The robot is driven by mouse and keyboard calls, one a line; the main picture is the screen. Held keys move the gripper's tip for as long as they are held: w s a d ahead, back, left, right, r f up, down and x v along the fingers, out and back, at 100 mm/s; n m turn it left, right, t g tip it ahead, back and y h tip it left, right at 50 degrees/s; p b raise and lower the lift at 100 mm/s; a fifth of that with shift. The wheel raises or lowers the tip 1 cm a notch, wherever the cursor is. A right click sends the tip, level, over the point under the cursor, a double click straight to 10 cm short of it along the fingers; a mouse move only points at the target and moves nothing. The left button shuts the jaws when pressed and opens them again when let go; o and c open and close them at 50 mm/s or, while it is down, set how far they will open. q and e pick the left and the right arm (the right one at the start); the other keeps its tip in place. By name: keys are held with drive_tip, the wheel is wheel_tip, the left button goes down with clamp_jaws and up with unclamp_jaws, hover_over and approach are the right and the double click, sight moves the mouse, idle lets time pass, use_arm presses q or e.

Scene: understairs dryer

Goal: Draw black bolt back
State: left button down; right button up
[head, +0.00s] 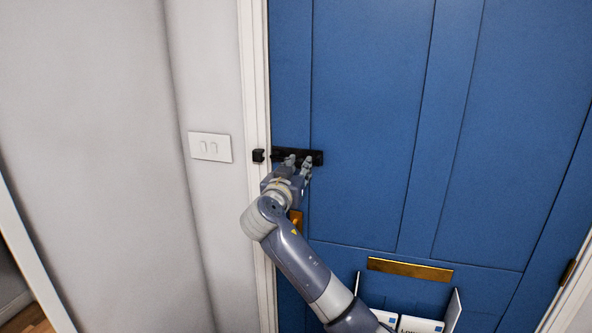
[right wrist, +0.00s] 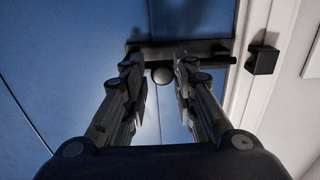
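The black bolt (head: 316,157) is mounted flat on the blue door (head: 375,110) near its left edge. Its black keeper (head: 258,156) is on the white frame; in the right wrist view the keeper (right wrist: 263,58) is at the right. A gap shows between the bolt's rod end (right wrist: 233,60) and the keeper. My right gripper (head: 299,163) is at the bolt. In the right wrist view its fingers (right wrist: 158,70) are apart, with the bolt's round knob (right wrist: 162,75) between them; I see space on both sides of the knob. My left gripper is not in view.
A brass handle or latch (head: 296,221) shows partly behind my right arm. A brass letter slot (head: 410,269) is lower on the door, above a holder with white letters (head: 420,324). A white switch plate (head: 210,147) is on the wall left of the frame.

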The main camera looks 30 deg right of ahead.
drive_tip(key=shift+o, duration=0.5)
drive_tip(key=shift+s+d, duration=0.1)
drive_tip(key=shift+d, duration=0.1)
drive_tip(key=shift+a, duration=0.25)
drive_tip(key=v, duration=1.1)
drive_tip(key=shift+s, duration=0.3)
drive_tip(key=shift+a, duration=0.15)
